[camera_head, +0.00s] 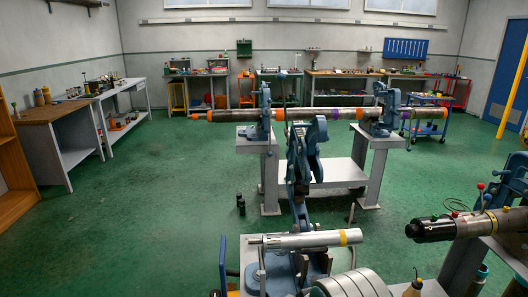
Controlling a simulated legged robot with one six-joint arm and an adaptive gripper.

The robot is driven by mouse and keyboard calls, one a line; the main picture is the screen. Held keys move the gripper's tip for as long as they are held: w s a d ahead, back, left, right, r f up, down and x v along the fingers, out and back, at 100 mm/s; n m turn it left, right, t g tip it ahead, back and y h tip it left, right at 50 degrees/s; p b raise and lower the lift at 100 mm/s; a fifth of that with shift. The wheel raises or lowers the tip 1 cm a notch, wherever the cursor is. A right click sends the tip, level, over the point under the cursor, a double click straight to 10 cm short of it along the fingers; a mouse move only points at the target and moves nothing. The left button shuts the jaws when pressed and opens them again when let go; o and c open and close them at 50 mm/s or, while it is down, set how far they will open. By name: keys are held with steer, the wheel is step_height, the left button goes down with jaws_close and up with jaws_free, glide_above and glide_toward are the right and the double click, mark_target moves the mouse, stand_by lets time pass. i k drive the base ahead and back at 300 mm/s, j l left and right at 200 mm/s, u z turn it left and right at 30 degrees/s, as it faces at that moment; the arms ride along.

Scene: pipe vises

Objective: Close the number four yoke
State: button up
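A blue-grey pipe vise (288,268) stands in the near middle, with a silver pipe (300,240) with a yellow band across it. A blue-grey upright part (307,135), seemingly this vise's yoke, rises well above the pipe and appears swung open. Two more blue vises, a left one (264,112) and a right one (389,106), stand around a long banded pipe (320,114) behind. At the right, a dark pipe (448,228) lies at another vise (508,188), partly cut off. I cannot read any numbers, so which yoke is number four is unclear. I cannot make out my gripper.
A grey stand (330,172) carries the long pipe. Workbenches with tools line the left and back walls. A blue cart (428,118) stands at the back right. Small dark objects (241,205) sit on the floor. The green floor (150,215) at the left is clear.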

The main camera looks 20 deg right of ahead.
mark_target(297, 141)
steer(key=i+j, duration=0.1)
steer(key=j, duration=0.25)
steer(key=i+j+z, duration=0.1)
steer(key=j, duration=0.3)
steer(key=i+j, duration=0.15)
steer(key=j, duration=0.25)
steer(key=i+j, duration=0.1)
steer(key=j, duration=0.25)
steer(key=i+j+z, duration=0.4)
steer(key=i+j, duration=0.65)
steer(key=i, duration=0.5)
